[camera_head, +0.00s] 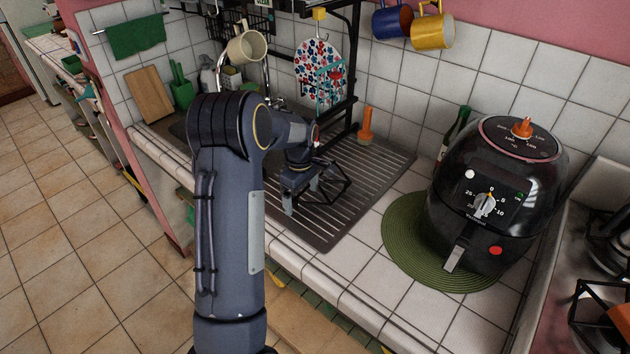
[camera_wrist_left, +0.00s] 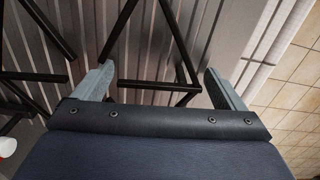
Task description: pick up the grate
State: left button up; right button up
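The grate (camera_head: 337,184) is a black open frame of thin bars on the grey ribbed drainboard (camera_head: 340,222) by the sink. My left gripper (camera_head: 301,197) is over its near left side, pointing down. In the left wrist view the two grey fingers of the gripper (camera_wrist_left: 158,72) are spread wide, with dark bars of the grate (camera_wrist_left: 178,45) between and beside them. No clear grip on a bar shows. My own wrist and forearm hide part of the grate's surroundings in the head view. My right gripper is not in view.
A black air fryer (camera_head: 487,185) stands on a green round mat (camera_head: 403,240) at the right. A black rack post (camera_head: 352,70) rises behind the drainboard, near an orange-handled brush (camera_head: 367,122). A stove with black grates (camera_head: 590,300) is at the far right.

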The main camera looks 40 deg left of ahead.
pick_arm(q)
jog(key=c, duration=0.9)
jog(key=shift+c, duration=0.9)
jog(key=shift+r, duration=0.15)
